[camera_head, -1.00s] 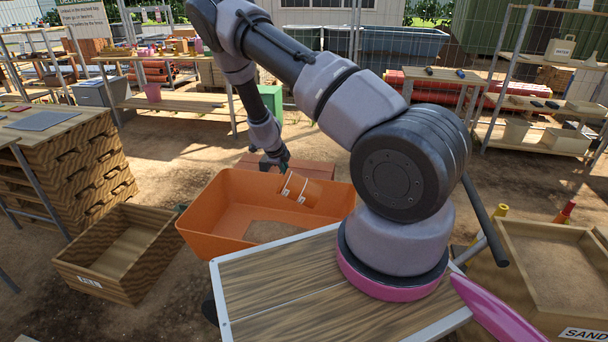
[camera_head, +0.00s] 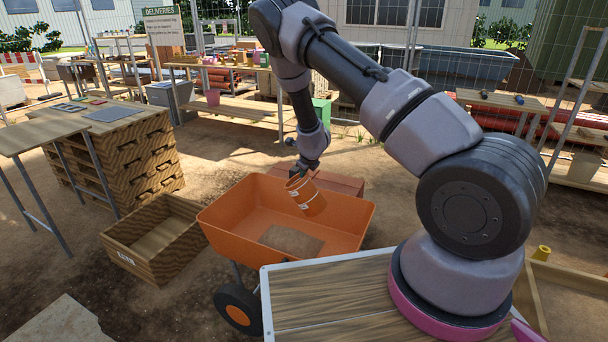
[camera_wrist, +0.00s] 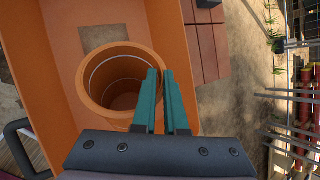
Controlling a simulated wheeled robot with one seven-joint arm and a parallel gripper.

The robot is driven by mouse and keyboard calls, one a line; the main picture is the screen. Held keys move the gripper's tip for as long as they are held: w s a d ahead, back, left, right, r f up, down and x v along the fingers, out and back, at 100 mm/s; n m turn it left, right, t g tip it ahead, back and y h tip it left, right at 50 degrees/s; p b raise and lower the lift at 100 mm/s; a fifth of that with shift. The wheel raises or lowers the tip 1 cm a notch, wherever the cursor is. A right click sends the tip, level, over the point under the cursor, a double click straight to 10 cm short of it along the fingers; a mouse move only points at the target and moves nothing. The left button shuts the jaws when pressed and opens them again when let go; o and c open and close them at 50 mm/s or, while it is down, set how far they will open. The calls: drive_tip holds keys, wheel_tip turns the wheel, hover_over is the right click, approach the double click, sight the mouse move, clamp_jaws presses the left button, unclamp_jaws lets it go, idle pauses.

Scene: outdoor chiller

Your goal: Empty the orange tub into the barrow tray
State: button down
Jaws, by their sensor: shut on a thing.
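The orange tub (camera_head: 308,199) with pale markings is held over the orange barrow tray (camera_head: 225,221), tilted a little in the head view. My gripper (camera_head: 302,172) is at the tub's upper edge. In the wrist view, my gripper's teal fingers (camera_wrist: 161,98) are closed on the rim of the tub (camera_wrist: 92,105), at its right side. The tub's inside looks empty, with a pale ring line round its wall. A flat brown patch (camera_head: 291,240) lies on the tray floor; it also shows in the wrist view (camera_wrist: 105,37).
A wooden crate (camera_head: 158,262) stands left of the barrow. A pallet stack (camera_head: 150,152) and a table (camera_head: 40,134) are further left. Reddish blocks (camera_head: 335,183) lie behind the tray. Open ground lies between the barrow and the rear shelves.

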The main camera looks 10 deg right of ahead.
drive_tip(key=t+y, duration=0.1)
drive_tip(key=r+m+t+y, duration=0.1)
drive_tip(key=t+y, duration=0.1)
drive_tip(key=shift+s+d+r+y, duration=0.2)
drive_tip(key=shift+s+d+y, duration=0.1)
drive_tip(key=shift+d, duration=0.05)
drive_tip(key=shift+r+m+t+y, duration=0.35)
drive_tip(key=shift+m+t+y, duration=0.15)
drive_tip(key=shift+t+y, duration=0.15)
idle(0.5)
